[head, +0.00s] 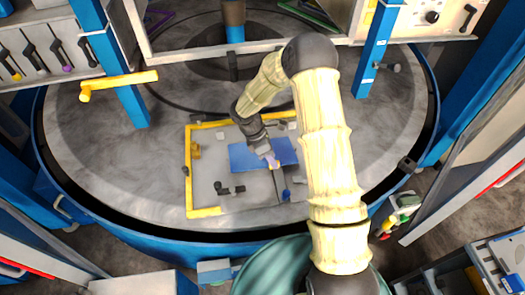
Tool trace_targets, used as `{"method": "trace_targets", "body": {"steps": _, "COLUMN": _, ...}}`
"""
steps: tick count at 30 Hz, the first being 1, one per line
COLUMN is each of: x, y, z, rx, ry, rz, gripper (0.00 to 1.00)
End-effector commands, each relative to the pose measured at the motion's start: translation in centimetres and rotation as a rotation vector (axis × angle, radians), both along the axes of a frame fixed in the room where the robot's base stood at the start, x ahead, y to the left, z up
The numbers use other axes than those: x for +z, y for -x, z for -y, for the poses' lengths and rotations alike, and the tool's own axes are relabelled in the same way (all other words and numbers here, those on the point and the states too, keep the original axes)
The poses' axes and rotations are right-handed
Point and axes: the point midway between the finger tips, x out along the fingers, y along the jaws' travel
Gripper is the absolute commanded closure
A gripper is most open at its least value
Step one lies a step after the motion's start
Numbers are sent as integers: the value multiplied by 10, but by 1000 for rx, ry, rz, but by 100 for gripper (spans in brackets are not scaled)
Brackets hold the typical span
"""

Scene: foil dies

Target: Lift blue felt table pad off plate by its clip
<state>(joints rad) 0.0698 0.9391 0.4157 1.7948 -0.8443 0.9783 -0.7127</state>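The blue felt pad (244,159) lies over the middle of a grey plate (207,175) that has yellow strips along its left, top and lower left edges. My arm reaches over from the right and hides part of the plate's right side. My gripper (273,163) is at the pad's front edge, right of its middle. A small pale purple piece shows at the gripper's tip; I cannot tell if it is the clip or a finger. The fingers are too small to tell whether they are open or shut, or whether they touch the pad.
A dark handled clamp (229,188) stands on the plate in front of the pad. A small blue piece (286,195) is near the plate's front edge. A yellow block (195,151) sits at its left.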

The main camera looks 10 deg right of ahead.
Motion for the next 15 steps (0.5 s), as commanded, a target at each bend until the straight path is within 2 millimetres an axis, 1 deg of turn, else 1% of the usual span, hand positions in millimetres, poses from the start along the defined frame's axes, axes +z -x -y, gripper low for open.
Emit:
{"method": "trace_targets", "body": {"steps": 3, "x": -10, "y": 3, "z": 4, "rx": 1, "ry": 0, "rz": -3, "gripper": 62}}
{"method": "trace_targets", "body": {"steps": 5, "x": -12, "y": 3, "z": 5, "rx": 1, "ry": 0, "rz": -2, "gripper": 62}}
{"method": "trace_targets", "body": {"steps": 15, "x": -13, "y": 3, "z": 5, "rx": 2, "ry": 0, "rz": 0, "gripper": 62}}
